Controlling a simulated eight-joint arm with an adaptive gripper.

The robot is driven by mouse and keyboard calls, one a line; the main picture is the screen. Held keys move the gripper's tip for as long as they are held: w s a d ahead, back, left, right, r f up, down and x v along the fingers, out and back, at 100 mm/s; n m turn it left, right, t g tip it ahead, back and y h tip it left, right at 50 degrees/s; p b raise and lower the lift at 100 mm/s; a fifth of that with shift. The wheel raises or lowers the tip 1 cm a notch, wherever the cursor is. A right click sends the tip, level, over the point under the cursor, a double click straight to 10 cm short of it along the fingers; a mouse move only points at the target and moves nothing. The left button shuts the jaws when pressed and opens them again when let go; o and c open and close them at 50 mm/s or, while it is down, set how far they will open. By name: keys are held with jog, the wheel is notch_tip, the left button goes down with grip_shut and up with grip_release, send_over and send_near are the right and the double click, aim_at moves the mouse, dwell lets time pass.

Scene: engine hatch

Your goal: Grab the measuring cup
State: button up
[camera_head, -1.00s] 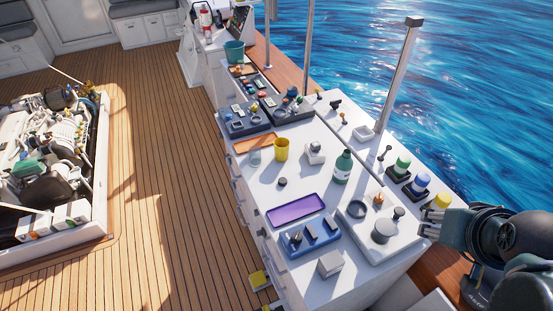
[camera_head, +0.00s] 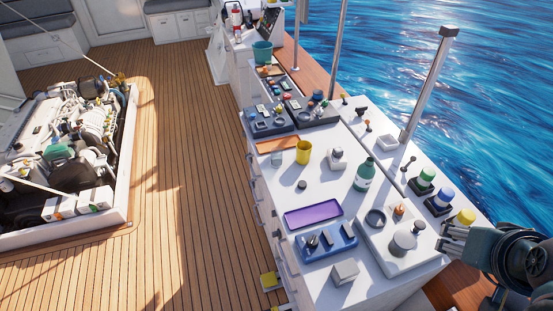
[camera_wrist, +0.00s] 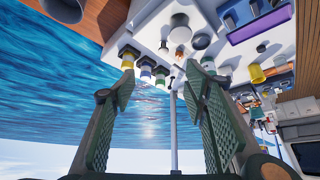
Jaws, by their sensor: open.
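A yellow cup (camera_head: 303,152) stands upright on the far half of the white counter. A small clear, glass-like vessel (camera_head: 277,158) stands just left of it. Either could be the measuring cup; I cannot tell which, as no markings show. The yellow cup also shows in the wrist view (camera_wrist: 257,74), right of my fingers. My gripper (camera_head: 446,239) is at the right edge of the head view, beside the counter's near right side and well away from both vessels. In the wrist view my gripper (camera_wrist: 158,76) is open, with nothing between its fingers.
A green bottle (camera_head: 364,175), purple tray (camera_head: 313,215), blue tray (camera_head: 325,243) and grey box (camera_head: 345,272) stand on the counter. Several coloured-cap jars (camera_head: 443,197) line its right edge. A tall post (camera_head: 430,85) rises behind them.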

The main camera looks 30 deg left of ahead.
jog(key=shift+o, duration=0.3)
jog(key=w+a+r+m+g+y, duration=0.15)
jog(key=w+a+r+m, duration=0.3)
jog(key=w+a, duration=0.8)
jog(key=w+a+f+m+g, duration=0.3)
jog(key=w+a, duration=1.1)
jog(key=w, duration=0.1)
jog(key=m+g+h+b, duration=0.1)
jog(key=m+g+h, duration=0.15)
jog(key=m, duration=0.35)
send_over(277, 157)
jog(key=w+a, duration=0.2)
notch_tip(277, 157, down, 25)
jog(key=y, duration=0.1)
jog(key=shift+w+d+f, duration=0.1)
jog(key=shift+d+f, duration=0.05)
jog(key=shift+d, duration=0.1)
